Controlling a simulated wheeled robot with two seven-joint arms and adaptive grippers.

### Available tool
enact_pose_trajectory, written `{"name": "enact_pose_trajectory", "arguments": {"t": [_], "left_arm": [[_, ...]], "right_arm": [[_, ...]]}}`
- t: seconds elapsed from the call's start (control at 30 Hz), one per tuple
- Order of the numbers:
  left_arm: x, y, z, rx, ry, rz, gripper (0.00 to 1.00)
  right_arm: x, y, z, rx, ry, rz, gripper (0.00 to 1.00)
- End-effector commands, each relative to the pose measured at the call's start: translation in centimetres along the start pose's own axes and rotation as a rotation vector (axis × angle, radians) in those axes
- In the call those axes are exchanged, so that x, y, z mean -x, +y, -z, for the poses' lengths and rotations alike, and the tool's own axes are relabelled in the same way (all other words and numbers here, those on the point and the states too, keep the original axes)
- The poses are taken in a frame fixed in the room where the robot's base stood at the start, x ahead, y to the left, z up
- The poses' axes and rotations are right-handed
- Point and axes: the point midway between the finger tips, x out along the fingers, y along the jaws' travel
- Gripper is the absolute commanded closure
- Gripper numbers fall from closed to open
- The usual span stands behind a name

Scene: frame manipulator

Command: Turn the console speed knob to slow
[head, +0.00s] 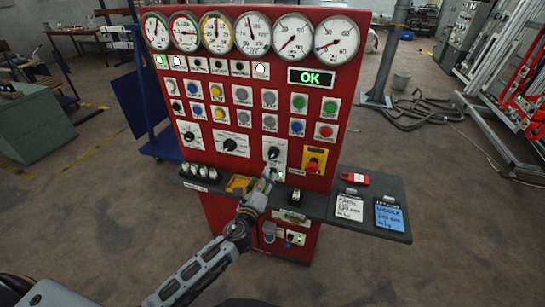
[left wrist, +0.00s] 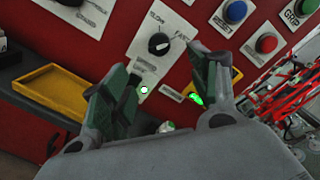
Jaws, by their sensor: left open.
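The speed knob (head: 274,153) is a small black knob on a white plate low on the red console's front. In the left wrist view the knob (left wrist: 158,43) sits between the printed words SLOW and FAST, with FAST to the right; its exact pointing is too small to tell. My left gripper (head: 267,179) is just below and in front of the knob. In the left wrist view its green-padded fingers (left wrist: 157,66) are spread apart and empty, with the knob beyond the gap between them and apart from both. My right gripper is not in view.
The red console (head: 350,80) carries gauges, buttons and other knobs. A yellow plate with a red stop button (head: 313,163) is right of the knob. Below, a dark shelf (head: 330,205) holds a yellow tray (head: 238,184), a red device (head: 354,179) and cards.

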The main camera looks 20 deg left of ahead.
Motion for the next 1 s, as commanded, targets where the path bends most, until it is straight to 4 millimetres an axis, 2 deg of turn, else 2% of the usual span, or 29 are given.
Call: {"name": "enact_pose_trajectory", "arguments": {"t": [0.2, 0.67, 1.0], "left_arm": [[0.0, 0.1, 0.0, -0.08, -0.002, -0.004, 0.39], [-0.2, 0.1, 0.0, -0.083, -0.001, -0.003, 0.39], [-1.9, 0.0, -0.1, -0.082, -0.002, -0.003, 0.39]], "right_arm": [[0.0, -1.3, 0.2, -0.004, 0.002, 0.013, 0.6], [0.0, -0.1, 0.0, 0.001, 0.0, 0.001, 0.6], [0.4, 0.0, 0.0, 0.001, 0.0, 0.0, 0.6]]}}
